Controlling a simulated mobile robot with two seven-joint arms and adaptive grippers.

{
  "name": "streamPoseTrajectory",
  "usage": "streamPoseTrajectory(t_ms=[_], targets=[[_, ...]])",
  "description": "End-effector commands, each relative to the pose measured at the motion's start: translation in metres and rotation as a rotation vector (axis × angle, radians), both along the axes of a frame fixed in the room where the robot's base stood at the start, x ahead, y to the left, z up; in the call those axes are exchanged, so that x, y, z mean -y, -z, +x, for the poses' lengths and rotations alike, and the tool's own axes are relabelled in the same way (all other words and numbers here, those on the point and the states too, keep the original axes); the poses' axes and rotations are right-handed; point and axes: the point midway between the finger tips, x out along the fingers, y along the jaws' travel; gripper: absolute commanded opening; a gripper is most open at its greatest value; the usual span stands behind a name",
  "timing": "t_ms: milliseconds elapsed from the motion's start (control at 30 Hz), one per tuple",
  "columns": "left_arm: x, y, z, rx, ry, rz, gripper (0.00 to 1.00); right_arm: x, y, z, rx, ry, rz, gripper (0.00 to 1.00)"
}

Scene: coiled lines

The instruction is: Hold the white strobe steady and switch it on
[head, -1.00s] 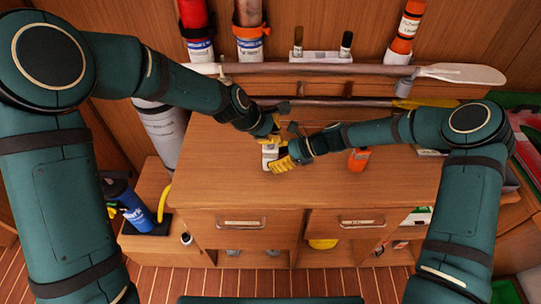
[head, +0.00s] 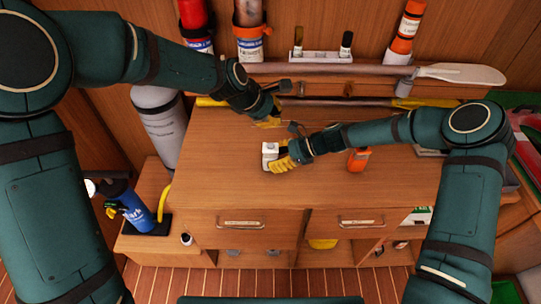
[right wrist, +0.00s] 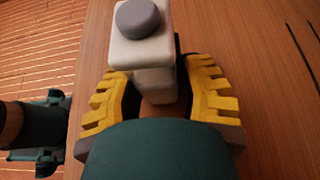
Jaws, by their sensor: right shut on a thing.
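The white strobe (head: 269,150) stands on the wooden worktop, left of the middle in the head view. In the right wrist view the strobe (right wrist: 142,50) is a white block with a round grey button (right wrist: 138,18) on it. My right gripper (head: 279,162) has its yellow fingers on either side of the strobe and is shut on it; the fingers also show in the right wrist view (right wrist: 155,92). My left gripper (head: 270,118) is above and behind the strobe, apart from it. Its fingers are small and partly hidden, so their opening is unclear.
A long oar (head: 370,69) and a yellow-ended pole (head: 420,103) lie along the back. The front of the worktop (head: 240,190) is clear.

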Motion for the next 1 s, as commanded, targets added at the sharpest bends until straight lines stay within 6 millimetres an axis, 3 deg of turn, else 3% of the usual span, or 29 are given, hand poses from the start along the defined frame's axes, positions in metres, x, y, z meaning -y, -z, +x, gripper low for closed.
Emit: streamPoseTrajectory(t_ms=[267, 300, 367, 400, 767, 1000], targets=[[0.000, 0.000, 0.000, 0.000, 0.000, 0.000, 0.00, 0.000, 0.000, 0.000, 0.000, 0.000, 0.000, 0.20], [0.000, 0.000, 0.000, 0.000, 0.000, 0.000, 0.00, 0.000, 0.000, 0.000, 0.000, 0.000, 0.000, 0.45], [0.000, 0.000, 0.000, 0.000, 0.000, 0.000, 0.00, 0.000, 0.000, 0.000, 0.000, 0.000, 0.000, 0.66], [0.000, 0.000, 0.000, 0.000, 0.000, 0.000, 0.00, 0.000, 0.000, 0.000, 0.000, 0.000, 0.000, 0.71], [0.000, 0.000, 0.000, 0.000, 0.001, 0.000, 0.00, 0.004, -0.002, 0.000, 0.000, 0.001, -0.001, 0.71], [0.000, 0.000, 0.000, 0.000, 0.001, 0.000, 0.00, 0.036, -0.019, 0.001, 0.003, 0.003, -0.003, 0.71]])
